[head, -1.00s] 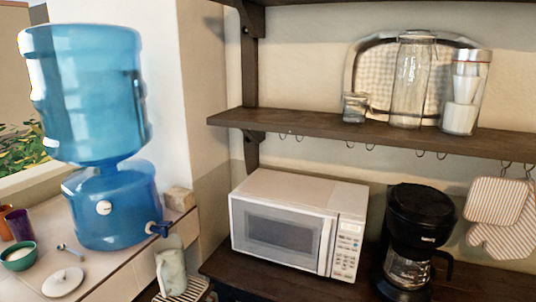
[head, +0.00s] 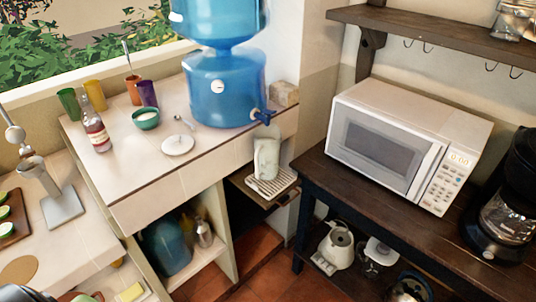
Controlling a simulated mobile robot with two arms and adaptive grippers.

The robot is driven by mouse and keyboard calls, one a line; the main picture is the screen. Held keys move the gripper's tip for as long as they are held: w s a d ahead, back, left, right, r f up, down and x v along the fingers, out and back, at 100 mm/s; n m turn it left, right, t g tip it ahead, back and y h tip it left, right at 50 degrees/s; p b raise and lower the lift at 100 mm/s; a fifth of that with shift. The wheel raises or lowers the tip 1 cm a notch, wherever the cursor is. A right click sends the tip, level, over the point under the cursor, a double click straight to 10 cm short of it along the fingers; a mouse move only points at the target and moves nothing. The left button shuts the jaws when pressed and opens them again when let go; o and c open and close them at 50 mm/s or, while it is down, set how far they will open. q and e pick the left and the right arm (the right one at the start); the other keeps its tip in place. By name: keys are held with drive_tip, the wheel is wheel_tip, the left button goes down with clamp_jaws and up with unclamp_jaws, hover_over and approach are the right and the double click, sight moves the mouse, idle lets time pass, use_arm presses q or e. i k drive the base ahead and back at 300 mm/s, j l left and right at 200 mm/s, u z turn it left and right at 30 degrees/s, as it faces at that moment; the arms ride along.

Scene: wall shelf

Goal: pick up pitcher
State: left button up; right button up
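A pale grey-green pitcher (head: 267,158) stands upright on a striped drip tray (head: 284,181) below the blue tap (head: 263,116) of the water dispenser. Its handle is on the left side. Nothing touches it from above that I can make out, and the tap is just over its rim.
The blue water dispenser (head: 222,88) stands on a tiled counter (head: 185,183) with cups, a bottle (head: 95,126) and a green bowl (head: 146,118). A microwave (head: 408,143) sits on the dark table at right. A kettle (head: 338,247) stands on the shelf below it.

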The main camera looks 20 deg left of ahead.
sight(265, 158)
drive_tip(key=i+l+u, duration=0.1)
drive_tip(key=l, duration=0.25)
drive_tip(key=i+l+u, duration=0.1)
drive_tip(key=i+l, duration=0.2)
drive_tip(key=i+l+u, duration=0.1)
drive_tip(key=l, duration=0.35)
drive_tip(key=i+l+u, duration=0.15)
drive_tip(key=i+l, duration=0.15)
drive_tip(key=i+l+u, duration=0.1)
drive_tip(key=l, duration=0.4)
